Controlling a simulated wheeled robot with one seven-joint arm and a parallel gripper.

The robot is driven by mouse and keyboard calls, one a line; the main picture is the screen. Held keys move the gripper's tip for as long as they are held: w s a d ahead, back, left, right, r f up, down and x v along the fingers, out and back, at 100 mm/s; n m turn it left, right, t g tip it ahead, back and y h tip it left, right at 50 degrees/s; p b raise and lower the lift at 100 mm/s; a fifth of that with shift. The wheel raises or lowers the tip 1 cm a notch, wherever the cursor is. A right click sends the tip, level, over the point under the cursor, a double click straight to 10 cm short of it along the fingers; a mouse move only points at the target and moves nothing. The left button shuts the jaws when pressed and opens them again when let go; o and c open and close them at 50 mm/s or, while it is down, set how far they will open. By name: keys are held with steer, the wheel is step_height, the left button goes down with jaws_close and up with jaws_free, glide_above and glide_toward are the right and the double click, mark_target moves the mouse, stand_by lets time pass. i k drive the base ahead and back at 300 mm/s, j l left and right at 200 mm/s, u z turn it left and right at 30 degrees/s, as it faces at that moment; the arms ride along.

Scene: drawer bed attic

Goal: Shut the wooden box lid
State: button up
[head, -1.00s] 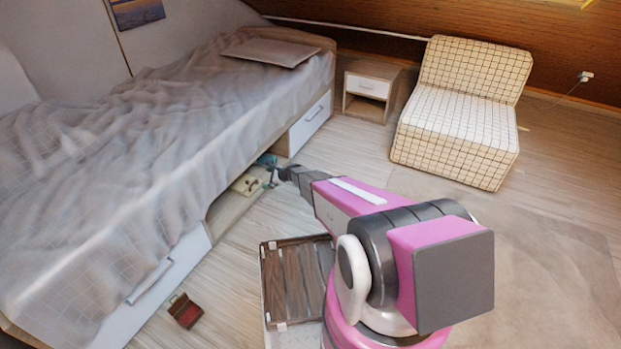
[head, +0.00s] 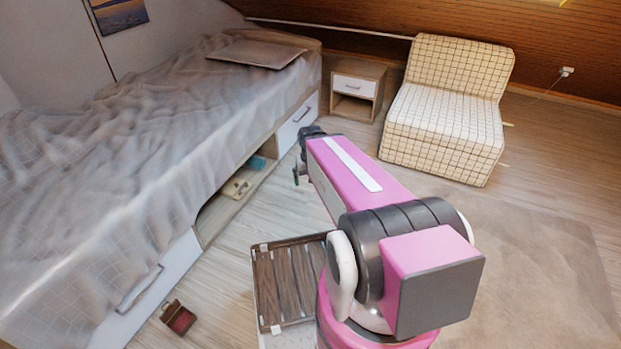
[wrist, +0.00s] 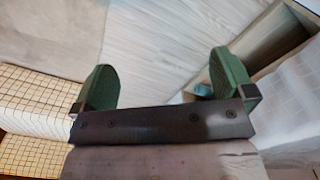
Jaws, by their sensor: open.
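The small wooden box (head: 178,318) sits on the floor at the lower left in the head view, beside the bed's front. Its lid stands open and its red inside shows. My gripper (head: 299,172) is well away from it, up beside the bed's far part. In the wrist view, my gripper (wrist: 165,85) has its two green fingers wide apart with nothing between them. The box is not visible in the wrist view.
The bed (head: 140,140) lines the left, with a blue item (head: 257,163) and a beige item (head: 238,188) in its open lower bay. A slatted wooden tray (head: 290,285) lies beside my base. A nightstand (head: 358,85) and checked chair (head: 445,120) stand behind.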

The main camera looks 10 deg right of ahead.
mark_target(172, 309)
steer(key=u, duration=2)
steer(key=j+z, duration=0.25)
steer(key=j, duration=0.4)
